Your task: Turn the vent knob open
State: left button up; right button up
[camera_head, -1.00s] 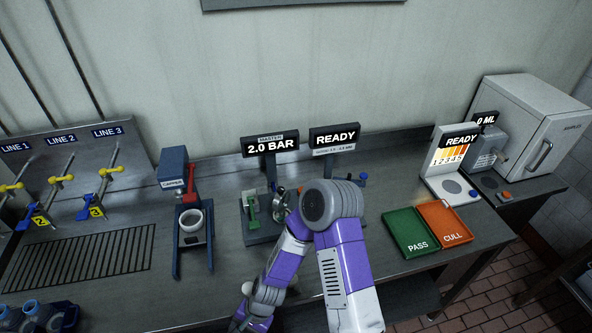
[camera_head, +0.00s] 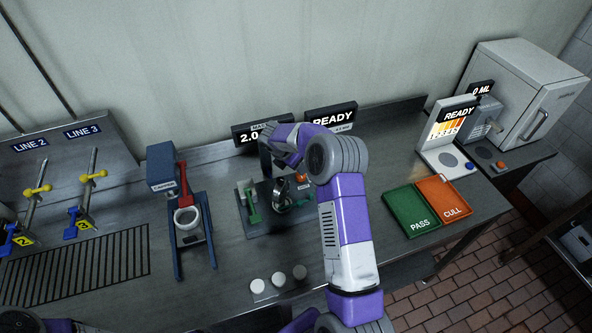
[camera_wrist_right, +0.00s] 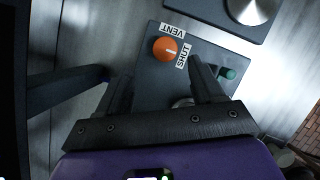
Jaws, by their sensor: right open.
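The orange vent knob (camera_wrist_right: 165,50) sits on a dark panel in the right wrist view, beside labels reading VENT and SHUT. Its white mark points toward the SHUT label. An orange spot that looks like the knob also shows in the head view (camera_head: 302,178), partly behind my right arm. My right gripper (camera_wrist_right: 163,80) is open and empty, with its two fingers apart on the near side of the knob. The knob appears in line with the gap between them, and no contact shows. My left gripper is not in view.
A green handle (camera_head: 252,212) and metal fittings stand on the same base. The 2.0 BAR sign (camera_head: 245,137) and READY sign (camera_head: 330,117) rise behind. A green button (camera_wrist_right: 230,73) lies beside one finger. White discs (camera_head: 278,279) lie in front; PASS and CULL trays (camera_head: 408,212) are right.

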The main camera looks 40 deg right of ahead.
aim_at(299, 176)
jog(key=shift+m, duration=0.4)
jog(key=shift+s+p+x, duration=0.15)
jog(key=shift+x, duration=1.7)
jog(key=shift+s+p+x, duration=0.15)
jog(key=shift+x, duration=1.7)
jog(key=shift+a+f, duration=0.1)
jog(key=shift+f, duration=0.05)
jog(key=c, duration=1.1)
jog(key=shift+o, duration=0.2)
